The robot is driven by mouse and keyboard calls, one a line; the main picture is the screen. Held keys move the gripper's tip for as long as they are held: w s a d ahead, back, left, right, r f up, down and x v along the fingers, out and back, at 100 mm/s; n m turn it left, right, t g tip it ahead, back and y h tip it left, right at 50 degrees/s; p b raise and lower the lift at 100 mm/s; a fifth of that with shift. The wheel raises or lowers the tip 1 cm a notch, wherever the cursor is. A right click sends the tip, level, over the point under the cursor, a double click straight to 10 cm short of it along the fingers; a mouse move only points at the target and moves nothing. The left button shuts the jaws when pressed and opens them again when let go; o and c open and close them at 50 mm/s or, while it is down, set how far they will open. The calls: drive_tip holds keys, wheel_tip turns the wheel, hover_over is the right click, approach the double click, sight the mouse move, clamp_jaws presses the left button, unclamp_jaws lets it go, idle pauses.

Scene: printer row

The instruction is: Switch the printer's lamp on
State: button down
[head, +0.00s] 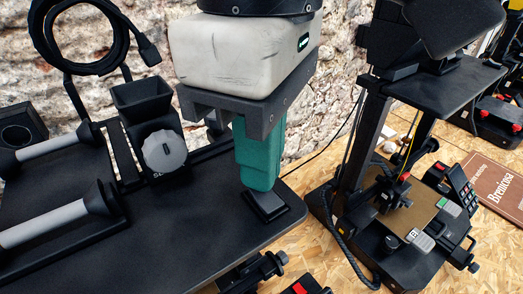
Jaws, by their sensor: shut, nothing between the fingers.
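My gripper (261,165) hangs in the middle of the head view, below a scuffed white housing. Its teal fingers point down and are shut together, with nothing visible between them. They are over the right end of a black shelf; whether they touch it I cannot tell. A black printer (388,243) stands to the right of my gripper, apart from it.
The black shelf (165,245) at left carries grey rollers (45,232), a box with a grey knob (164,151) and a looped black cable (75,68). Another machine (497,121) and a brown "Brenicosa" booklet (484,190) are at far right. A brick wall stands behind.

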drive_tip(key=shift+f+b, duration=0.3)
drive_tip(key=shift+f, duration=0.25)
drive_tip(key=shift+r, duration=0.15)
wheel_tip(320, 180, up, 7)
drive_tip(key=p, duration=0.7)
drive_tip(key=shift+p, duration=0.35)
idle(0.4)
